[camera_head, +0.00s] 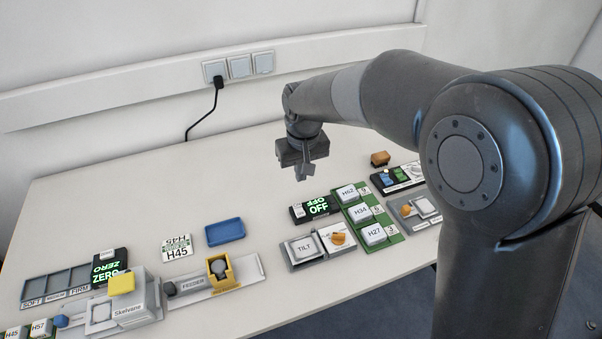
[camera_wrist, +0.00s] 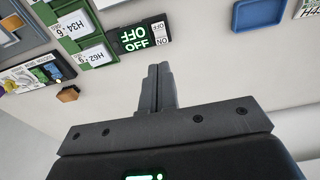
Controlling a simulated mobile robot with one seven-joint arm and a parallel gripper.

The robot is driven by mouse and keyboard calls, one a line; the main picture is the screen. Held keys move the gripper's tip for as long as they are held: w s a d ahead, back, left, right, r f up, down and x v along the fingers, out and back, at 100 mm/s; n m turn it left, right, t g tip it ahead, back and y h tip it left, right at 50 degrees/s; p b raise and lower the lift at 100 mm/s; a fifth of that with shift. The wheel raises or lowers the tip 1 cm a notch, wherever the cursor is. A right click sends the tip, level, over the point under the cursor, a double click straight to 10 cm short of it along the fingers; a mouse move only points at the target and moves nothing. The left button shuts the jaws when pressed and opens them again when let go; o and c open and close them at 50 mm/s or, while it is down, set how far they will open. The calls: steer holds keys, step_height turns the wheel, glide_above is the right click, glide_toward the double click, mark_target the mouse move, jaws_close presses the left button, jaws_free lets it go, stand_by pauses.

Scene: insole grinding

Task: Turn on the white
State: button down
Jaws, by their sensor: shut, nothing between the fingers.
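My gripper (camera_head: 301,176) is shut and empty, its fingers pointing down above the table behind the black box. In the wrist view, the gripper (camera_wrist: 159,70) has both fingers together, just below the black box. The black box (camera_head: 312,208) has a green display reading OFF. In the wrist view, the same black box (camera_wrist: 143,38) appears upside down, with a small white switch (camera_wrist: 159,33) marked OFF and ON at its end. The gripper is apart from the box. The task line names only "the white", so which white thing is meant cannot be told.
A TILT unit (camera_head: 303,249) lies in front. A blue tray (camera_head: 225,232), yellow feeder holder (camera_head: 222,273) and ZERO box (camera_head: 109,267) are left. The table's back left is clear.

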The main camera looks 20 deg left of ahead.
mark_target(298, 205)
steer(key=shift+w+a+r+t+y, duration=0.15)
steer(key=shift+w+a+t+y, duration=0.05)
steer(key=shift+w+t+y, duration=0.15)
steer(key=f, duration=0.4)
steer(key=w+a+f, duration=0.1)
steer(key=f, duration=0.8)
steer(key=shift+w+a+f, duration=0.35)
steer(key=shift+a+f, duration=0.05)
steer(key=shift+w+f, duration=0.1)
steer(key=shift+a+f+h, duration=0.15)
steer(key=shift+f+h, duration=0.1)
steer(key=shift+h, duration=0.2)
steer(key=shift+d, duration=0.2)
